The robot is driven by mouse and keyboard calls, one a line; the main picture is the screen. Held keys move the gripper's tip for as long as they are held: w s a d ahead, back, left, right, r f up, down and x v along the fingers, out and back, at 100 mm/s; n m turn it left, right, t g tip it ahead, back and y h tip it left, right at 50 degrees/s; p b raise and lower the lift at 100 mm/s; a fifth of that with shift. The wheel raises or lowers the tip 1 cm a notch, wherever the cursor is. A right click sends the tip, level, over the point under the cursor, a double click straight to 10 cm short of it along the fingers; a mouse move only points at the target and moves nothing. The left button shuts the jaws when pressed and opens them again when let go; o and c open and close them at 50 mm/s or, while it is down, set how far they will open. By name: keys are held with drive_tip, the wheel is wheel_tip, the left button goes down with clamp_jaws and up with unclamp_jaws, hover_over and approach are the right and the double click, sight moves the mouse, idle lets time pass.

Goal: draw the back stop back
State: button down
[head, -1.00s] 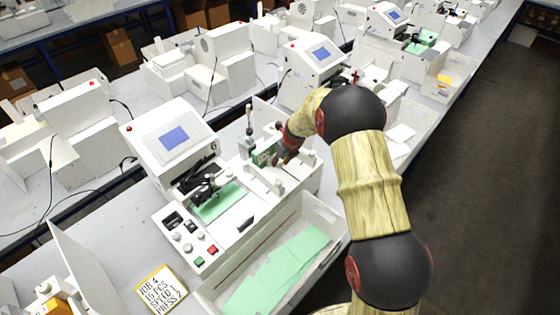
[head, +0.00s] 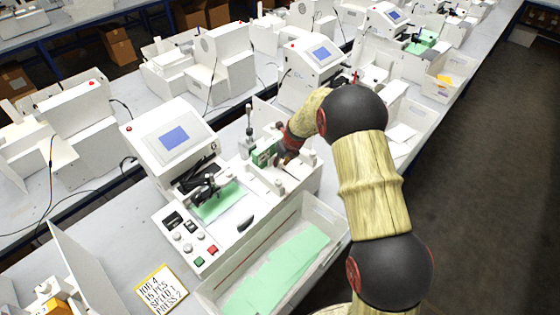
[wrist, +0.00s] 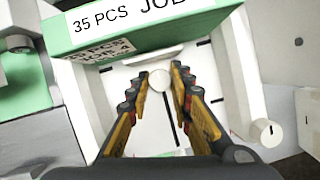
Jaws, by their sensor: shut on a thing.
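In the wrist view, a round white knob (wrist: 160,80) stands between the fingertips of my gripper (wrist: 159,88). The fingers are closed on it from both sides. The knob sits by a white plate-like piece, apparently the back stop (wrist: 146,57), in front of a green block (wrist: 150,28) labelled "35 PCS" and "JOB". A dark slot (wrist: 171,118) runs in the white bed below the knob. In the head view my gripper (head: 283,157) reaches down at the machine's rear right, beside the green block (head: 264,156); the knob is hidden there.
The machine's screen housing (head: 172,140) stands to the left of my gripper. A clear bin (head: 337,236) with green sheets lies in front. A yellow-edged job card (head: 160,289) lies at the front left. Another white knob (wrist: 264,132) is right of my fingers.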

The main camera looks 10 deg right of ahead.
drive_tip(key=s+d, duration=0.3)
drive_tip(key=s, duration=0.2)
drive_tip(key=s+d, duration=0.2)
drive_tip(key=s, duration=0.1)
drive_tip(key=shift+s+d+b, duration=0.25)
drive_tip(key=shift+d+b, duration=0.05)
drive_tip(key=shift+d, duration=0.05)
drive_tip(key=shift+s+f, duration=0.1)
drive_tip(key=shift+s, duration=0.1)
drive_tip(key=shift+d, duration=0.1)
drive_tip(key=c, duration=2)
unclamp_jaws()
drive_tip(key=shift+c, duration=0.2)
drive_tip(key=shift+o, duration=1.2)
drive_tip(key=shift+s+d, duration=0.15)
drive_tip(key=shift+o, duration=1.1)
